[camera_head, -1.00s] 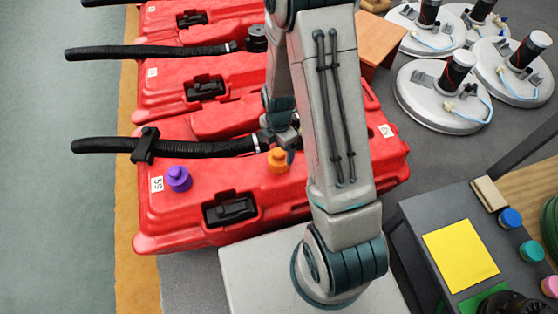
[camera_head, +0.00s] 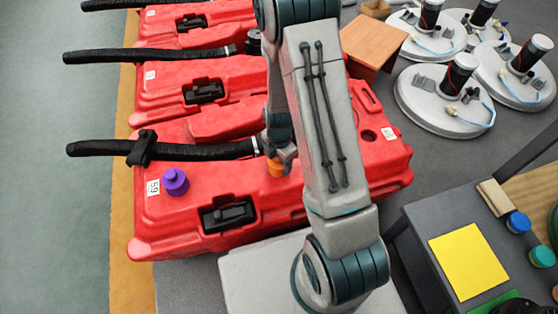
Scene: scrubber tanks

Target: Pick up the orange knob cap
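The orange knob cap (camera_head: 276,169) sits on top of the nearest red tank (camera_head: 330,211), right of the purple knob cap (camera_head: 174,181). My gripper (camera_head: 281,157) is right over the orange cap and hides its upper part. The fingers are small and partly hidden by my arm, so I cannot tell whether they are open or shut on the cap.
A black hose (camera_head: 190,151) lies across the nearest tank, close to the orange cap. More red tanks stand behind. Round grey scrubber discs (camera_head: 440,113) and a small wooden table (camera_head: 373,42) are at the back right. A grey bench with a yellow sheet (camera_head: 467,261) stands at the right.

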